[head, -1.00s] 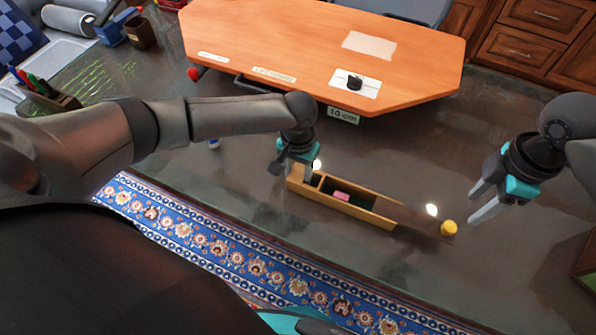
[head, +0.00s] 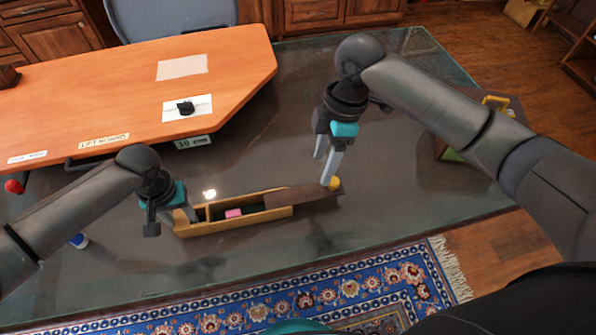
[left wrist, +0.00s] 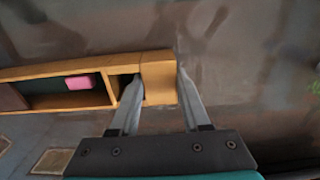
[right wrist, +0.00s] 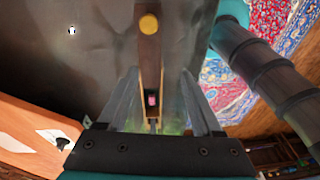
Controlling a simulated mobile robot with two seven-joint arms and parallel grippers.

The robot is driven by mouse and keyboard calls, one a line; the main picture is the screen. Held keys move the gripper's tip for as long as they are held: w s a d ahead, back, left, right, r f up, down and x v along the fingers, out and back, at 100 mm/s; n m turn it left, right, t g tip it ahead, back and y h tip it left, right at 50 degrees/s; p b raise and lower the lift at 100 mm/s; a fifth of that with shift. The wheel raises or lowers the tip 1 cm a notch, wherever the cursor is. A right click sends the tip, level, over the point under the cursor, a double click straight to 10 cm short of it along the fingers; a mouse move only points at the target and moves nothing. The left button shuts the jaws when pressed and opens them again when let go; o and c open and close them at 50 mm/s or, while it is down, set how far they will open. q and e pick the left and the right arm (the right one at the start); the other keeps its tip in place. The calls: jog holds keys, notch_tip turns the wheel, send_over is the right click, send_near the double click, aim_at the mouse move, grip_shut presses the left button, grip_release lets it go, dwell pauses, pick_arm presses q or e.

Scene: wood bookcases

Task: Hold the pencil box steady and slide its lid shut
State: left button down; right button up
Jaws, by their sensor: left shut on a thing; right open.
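The long wooden pencil box (head: 245,222) lies on the dark glass tabletop, with a pink eraser (head: 233,213) inside. Its dark brown lid (head: 300,196) is slid partly out to the right, leaving the left part of the box open. A yellow knob (head: 334,183) stands at the lid's right end. My left gripper (left wrist: 157,85) is shut on the solid wooden end block (left wrist: 158,82) of the box. My right gripper (head: 326,180) is open, its fingertips close to the knob in the head view. In the right wrist view the knob (right wrist: 148,23) shows beyond the fingertips; contact is not clear.
An orange board (head: 130,85) with labels and a black knob (head: 186,107) lies behind the box. A patterned rug (head: 330,300) is below the table's front edge. Glass is clear right of the lid, up to a container (head: 497,103) at the right.

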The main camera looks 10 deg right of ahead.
jog(key=s+a+f+m+g+y, duration=0.1)
jog(key=a+m+y, duration=0.3)
jog(key=a+m, duration=0.1)
jog(key=n+t+y, duration=0.4)
jog(key=n+t, duration=1.3)
jog(key=n, duration=1.4)
send_near(304, 191)
jog(key=d+r, duration=0.1)
jog(key=d, duration=0.1)
jog(key=d+r, duration=0.2)
jog(key=d, duration=0.1)
jog(key=shift+w+d, duration=0.15)
jog(key=shift+d, duration=0.2)
jog(key=shift+w, duration=0.15)
jog(key=x, duration=1.1)
jog(key=shift+w+a+f, duration=0.1)
jog(key=shift+w+f, duration=0.05)
jog(key=shift+w, duration=0.05)
jog(key=shift+c, duration=0.4)
grip_shut()
